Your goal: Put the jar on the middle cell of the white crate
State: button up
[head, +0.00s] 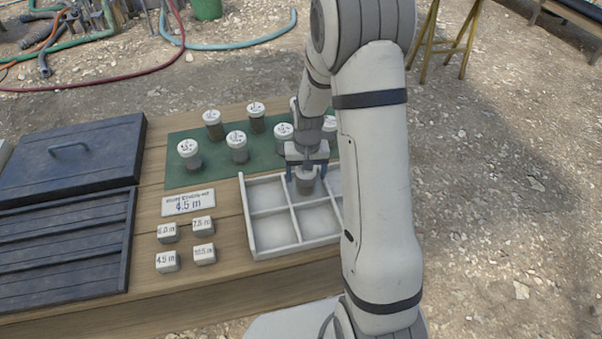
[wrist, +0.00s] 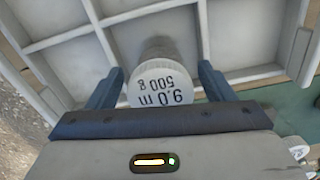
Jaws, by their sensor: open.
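The jar (wrist: 163,84), with a white lid marked 9.0 m 500 g, is in the middle cell of the back row of the white crate (head: 249,222). In the head view the jar (head: 306,186) appears upright, with cell floor around it. My gripper (wrist: 163,80) is open, with its fingers on either side of the lid and narrow gaps beside it. In the head view my gripper (head: 306,170) is over the crate's back row. My arm hides the crate's right part. The crate also shows in the wrist view (wrist: 60,36), and its other visible cells are empty.
Several white-lidded jars (head: 237,146) stand on a green mat (head: 180,150) behind the crate. A 4.5 m sign (head: 188,202) and several small labelled blocks (head: 203,227) lie left of it. A dark lidded case (head: 70,165) and slatted panel (head: 70,250) fill the left.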

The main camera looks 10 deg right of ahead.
notch_tip(320, 180, up, 12)
jog(key=shift+f, duration=0.2)
jog(key=s+r+t, duration=0.1)
jog(key=s+r, duration=0.2)
jog(key=s, duration=0.4)
jog(key=s+a+r+n, duration=0.1)
jog(key=s+r, duration=0.3)
jog(key=s, duration=0.3)
jog(key=s+r+t, duration=0.1)
jog(key=s+r, duration=0.2)
jog(key=s, duration=0.4)
jog(key=shift+a+r+n+t, duration=0.2)
jog(key=shift+r+n+t, duration=0.1)
jog(key=shift+n, duration=0.1)
